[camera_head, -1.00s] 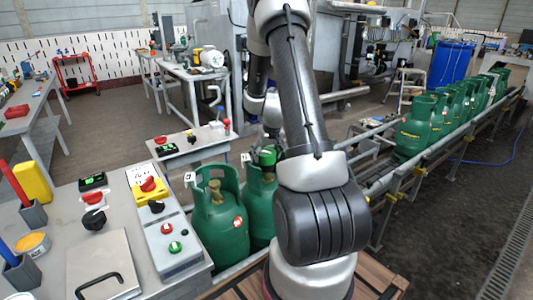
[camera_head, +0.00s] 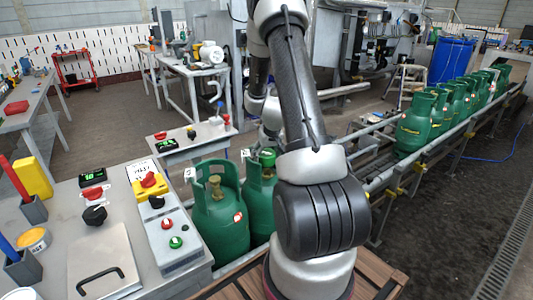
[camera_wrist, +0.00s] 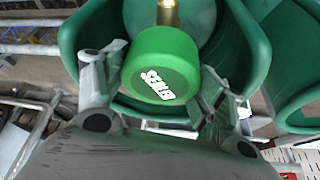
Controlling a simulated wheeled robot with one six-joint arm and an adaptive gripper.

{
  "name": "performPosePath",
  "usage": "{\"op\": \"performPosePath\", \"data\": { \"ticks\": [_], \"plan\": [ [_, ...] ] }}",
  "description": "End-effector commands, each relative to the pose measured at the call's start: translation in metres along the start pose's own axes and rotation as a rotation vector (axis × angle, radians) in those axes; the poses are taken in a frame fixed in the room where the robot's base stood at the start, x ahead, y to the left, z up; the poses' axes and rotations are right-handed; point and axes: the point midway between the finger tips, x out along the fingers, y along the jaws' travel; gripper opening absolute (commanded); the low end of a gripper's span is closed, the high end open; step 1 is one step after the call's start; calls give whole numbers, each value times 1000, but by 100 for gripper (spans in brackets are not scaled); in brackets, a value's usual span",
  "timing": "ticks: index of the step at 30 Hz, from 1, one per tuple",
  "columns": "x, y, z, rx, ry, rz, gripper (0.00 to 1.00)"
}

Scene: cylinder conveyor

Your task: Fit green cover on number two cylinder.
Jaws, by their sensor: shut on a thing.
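The green cover (camera_wrist: 160,65) is a round cap with white lettering, held between the two fingers of my gripper (camera_wrist: 157,88) in the wrist view. A brass valve (camera_wrist: 168,12) shows just beyond the cover, above the green cylinder (camera_wrist: 215,35) with its open collar. I cannot tell whether the cover touches the valve. In the head view the cover (camera_head: 267,157) is at the collar of the second cylinder (camera_head: 259,195), partly behind my arm. Its small white tag is not readable. Another green cylinder (camera_head: 219,215) with a bare brass valve stands to its left.
A control table (camera_head: 120,225) with buttons and switches is at left. A conveyor (camera_head: 470,120) with several green cylinders (camera_head: 415,125) runs back to the right. A blue drum (camera_head: 450,60) stands behind it. Wooden slats (camera_head: 380,275) lie at the front.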

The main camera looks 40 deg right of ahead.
Motion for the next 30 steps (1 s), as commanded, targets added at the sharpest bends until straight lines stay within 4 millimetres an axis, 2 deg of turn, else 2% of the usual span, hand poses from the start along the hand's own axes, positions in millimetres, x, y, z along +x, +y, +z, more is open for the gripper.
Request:
{"op": "performPosePath", "data": {
  "ticks": [23,24,27,28,30],
  "plan": [
    [18,0,7,1,1,1,54],
    [18,0,7,0,1,1,73],
    [18,0,7,0,1,1,92],
    [18,0,7,0,1,1,95],
    [18,0,7,0,1,1,95]
  ]
}}
